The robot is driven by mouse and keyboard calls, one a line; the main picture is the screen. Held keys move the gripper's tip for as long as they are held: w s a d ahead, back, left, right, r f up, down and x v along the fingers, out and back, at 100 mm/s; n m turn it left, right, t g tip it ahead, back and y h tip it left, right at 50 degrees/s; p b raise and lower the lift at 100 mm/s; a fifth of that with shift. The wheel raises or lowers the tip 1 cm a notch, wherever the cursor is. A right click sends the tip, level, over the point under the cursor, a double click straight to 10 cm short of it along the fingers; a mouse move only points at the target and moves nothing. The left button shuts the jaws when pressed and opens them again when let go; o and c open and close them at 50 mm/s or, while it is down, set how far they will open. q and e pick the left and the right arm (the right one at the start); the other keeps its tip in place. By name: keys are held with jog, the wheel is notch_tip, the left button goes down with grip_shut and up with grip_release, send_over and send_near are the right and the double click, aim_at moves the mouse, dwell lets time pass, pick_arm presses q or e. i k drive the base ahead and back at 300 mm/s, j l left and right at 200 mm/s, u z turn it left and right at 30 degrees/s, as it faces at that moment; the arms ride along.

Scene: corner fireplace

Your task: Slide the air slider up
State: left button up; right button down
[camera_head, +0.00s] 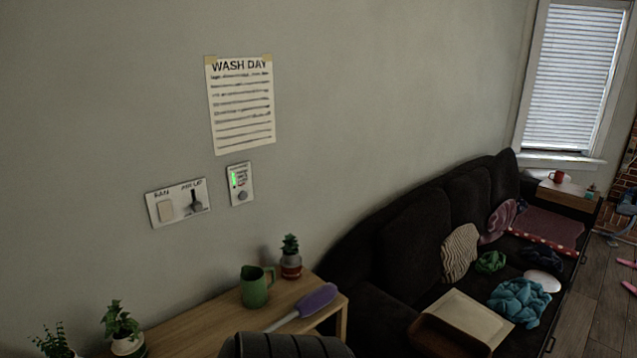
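A white wall plate (162,220) is on the wall at left, above the wooden table. Its left half carries a beige rocker switch (166,211). Its right half has a dark slider (197,206) on a short upright track, with the knob low on the track. Neither of my grippers is in view.
Below the plates, a wooden table (213,325) holds a green pitcher (257,288), potted plants (290,263) and a purple-headed duster (317,298). A "WASH DAY" sheet (240,105) hangs above. A dark sofa (400,245) with scattered clothes stands right. The wall before the plates is clear.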

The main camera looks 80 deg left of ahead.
aim_at(197, 206)
jog(key=u, duration=3.35)
